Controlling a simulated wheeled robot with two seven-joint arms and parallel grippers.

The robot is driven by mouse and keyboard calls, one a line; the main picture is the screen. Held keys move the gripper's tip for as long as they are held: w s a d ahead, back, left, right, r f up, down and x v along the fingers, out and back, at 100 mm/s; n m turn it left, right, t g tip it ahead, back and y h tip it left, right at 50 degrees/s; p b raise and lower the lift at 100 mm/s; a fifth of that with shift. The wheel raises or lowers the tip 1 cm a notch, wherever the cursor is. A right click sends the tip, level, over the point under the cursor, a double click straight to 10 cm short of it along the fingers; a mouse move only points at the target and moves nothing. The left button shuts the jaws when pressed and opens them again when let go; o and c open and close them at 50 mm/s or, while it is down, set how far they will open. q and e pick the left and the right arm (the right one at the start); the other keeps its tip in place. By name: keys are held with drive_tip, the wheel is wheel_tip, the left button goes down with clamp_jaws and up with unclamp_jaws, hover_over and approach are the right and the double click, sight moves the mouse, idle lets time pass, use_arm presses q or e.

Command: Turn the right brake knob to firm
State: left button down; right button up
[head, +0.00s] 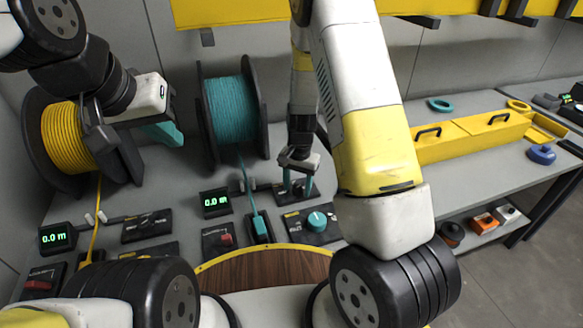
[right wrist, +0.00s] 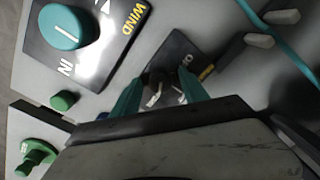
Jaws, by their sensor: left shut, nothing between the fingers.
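The right brake knob (right wrist: 160,88) is small and dark with white marks, on a black panel (right wrist: 180,53) with partly hidden lettering. In the head view that panel (head: 291,198) lies below the teal reel. My right gripper (head: 297,183) points down over it, its teal fingers apart. In the right wrist view my right gripper (right wrist: 162,84) has a finger on each side of the knob; whether they touch it is unclear. The knob's setting cannot be read. My left gripper (head: 174,138) is shut and empty, near the yellow reel, above the bench.
A teal-knobbed WIND panel (head: 317,222) lies close to the right gripper; it also shows in the right wrist view (right wrist: 66,27). A teal cable reel (head: 232,108) and yellow cable reel (head: 68,135) stand behind. A readout (head: 215,202) shows 0.0 m. My right arm hides part of the bench.

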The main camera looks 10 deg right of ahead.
sight(298, 188)
drive_tip(key=shift+r, duration=0.1)
wheel_tip(298, 188, up, 8)
drive_tip(key=shift+d+f, duration=0.15)
drive_tip(key=shift+f, duration=0.05)
drive_tip(key=shift+s, duration=0.1)
idle(0.3)
drive_tip(key=s+d+r+n+t+y, duration=0.1)
drive_tip(key=s+r+n+t, duration=0.2)
drive_tip(key=s+r, duration=0.7)
drive_tip(key=s+d+r+n+t, duration=0.2)
drive_tip(key=s+r, duration=0.8)
drive_tip(key=r, duration=0.6)
drive_tip(key=shift+d+r+n+t+y, duration=0.15)
drive_tip(key=shift+n+t+y, duration=0.3)
drive_tip(key=shift+n, duration=0.25)
